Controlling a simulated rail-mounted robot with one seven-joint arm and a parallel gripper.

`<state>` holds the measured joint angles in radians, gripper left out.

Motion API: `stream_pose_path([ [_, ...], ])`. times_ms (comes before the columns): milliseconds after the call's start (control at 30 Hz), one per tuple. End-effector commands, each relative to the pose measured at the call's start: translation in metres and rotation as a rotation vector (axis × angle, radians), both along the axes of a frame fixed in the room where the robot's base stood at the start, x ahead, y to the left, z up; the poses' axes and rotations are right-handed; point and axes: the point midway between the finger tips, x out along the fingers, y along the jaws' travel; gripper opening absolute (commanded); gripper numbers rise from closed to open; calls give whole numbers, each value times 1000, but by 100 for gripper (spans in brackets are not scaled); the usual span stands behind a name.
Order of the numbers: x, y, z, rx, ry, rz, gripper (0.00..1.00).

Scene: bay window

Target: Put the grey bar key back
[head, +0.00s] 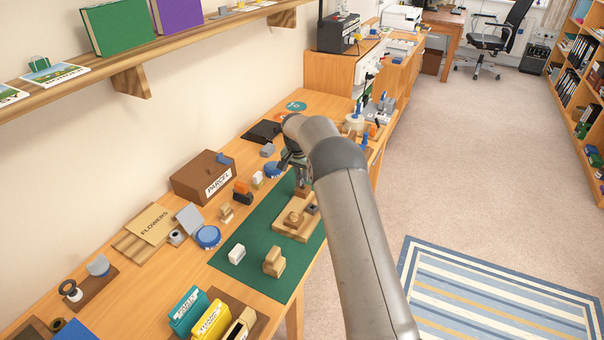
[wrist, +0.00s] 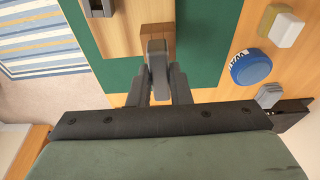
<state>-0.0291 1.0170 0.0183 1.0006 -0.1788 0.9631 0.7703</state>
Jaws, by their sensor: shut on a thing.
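The grey bar key (wrist: 157,62) is between the fingers of my gripper (wrist: 159,88) in the wrist view, and the fingers are shut on it. Its far end overlaps a brown wooden block (wrist: 159,32) in that view; I cannot tell whether they touch. In the head view my gripper (head: 302,188) is low over the far part of a wooden board (head: 284,228) on the green mat (head: 252,256). The board carries a wooden block (head: 293,218) and a small dark piece (head: 312,209). My arm hides part of the board's right side, and the key is hard to make out there.
A blue round tin (wrist: 250,67), a pale block (wrist: 287,29) and a grey block (wrist: 270,95) lie beside the mat. A white block (head: 237,254) and a wooden block (head: 274,262) stand on the near mat. A parcel box (head: 203,177) stands left. The mat between them is clear.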

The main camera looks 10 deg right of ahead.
Motion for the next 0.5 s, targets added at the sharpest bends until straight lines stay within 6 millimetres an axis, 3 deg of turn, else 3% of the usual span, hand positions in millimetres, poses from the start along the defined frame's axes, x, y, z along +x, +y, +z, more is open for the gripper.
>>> stream_pose_path([
  [500, 0, 0, -3, 0, 0, 0, 0],
])
